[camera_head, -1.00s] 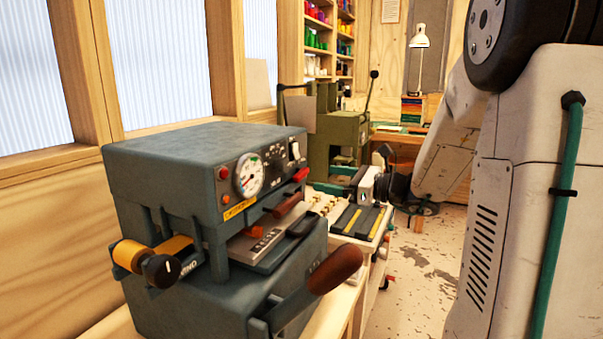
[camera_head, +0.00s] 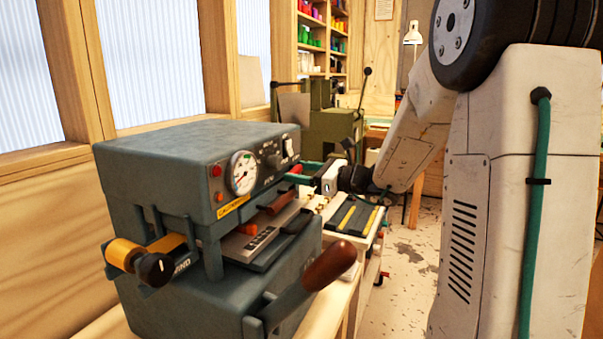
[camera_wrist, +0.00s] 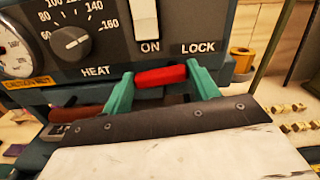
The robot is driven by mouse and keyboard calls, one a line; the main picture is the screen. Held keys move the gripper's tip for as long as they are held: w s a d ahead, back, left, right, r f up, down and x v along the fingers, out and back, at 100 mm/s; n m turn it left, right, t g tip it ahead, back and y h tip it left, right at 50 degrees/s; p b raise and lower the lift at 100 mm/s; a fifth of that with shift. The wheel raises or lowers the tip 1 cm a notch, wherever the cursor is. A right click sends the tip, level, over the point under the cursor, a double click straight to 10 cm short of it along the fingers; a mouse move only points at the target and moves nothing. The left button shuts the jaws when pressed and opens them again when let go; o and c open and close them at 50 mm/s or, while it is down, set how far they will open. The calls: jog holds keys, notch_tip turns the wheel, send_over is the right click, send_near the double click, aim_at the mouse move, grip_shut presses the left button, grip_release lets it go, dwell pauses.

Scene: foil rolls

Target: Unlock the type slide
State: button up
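The grey-blue foil press (camera_head: 190,160) stands at the left in the head view. Its red lock lever (camera_wrist: 161,75) sits under the LOCK label in the wrist view, lying roughly level. My gripper (camera_wrist: 160,78) is at the press's front right corner, its green fingers on either side of the red lever. The fingers are spread apart. Whether they touch the lever's ends is hard to tell.
The press has a dial (camera_head: 243,172), a heat knob (camera_wrist: 71,41) and a white switch (camera_wrist: 144,18). A long brown-handled lever (camera_head: 328,265) juts out in front. A foil roll (camera_head: 124,253) is at left. A type tray (camera_head: 352,215) and a green machine (camera_head: 335,130) stand beyond.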

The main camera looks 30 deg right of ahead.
jog(key=shift+r+m, duration=0.1)
jog(key=shift+m, duration=0.7)
jog(key=o, duration=1)
jog(key=shift+s+d, duration=0.1)
jog(key=v, duration=0.7)
jog(key=shift+s+d, duration=0.15)
jog(key=shift+s, duration=0.15)
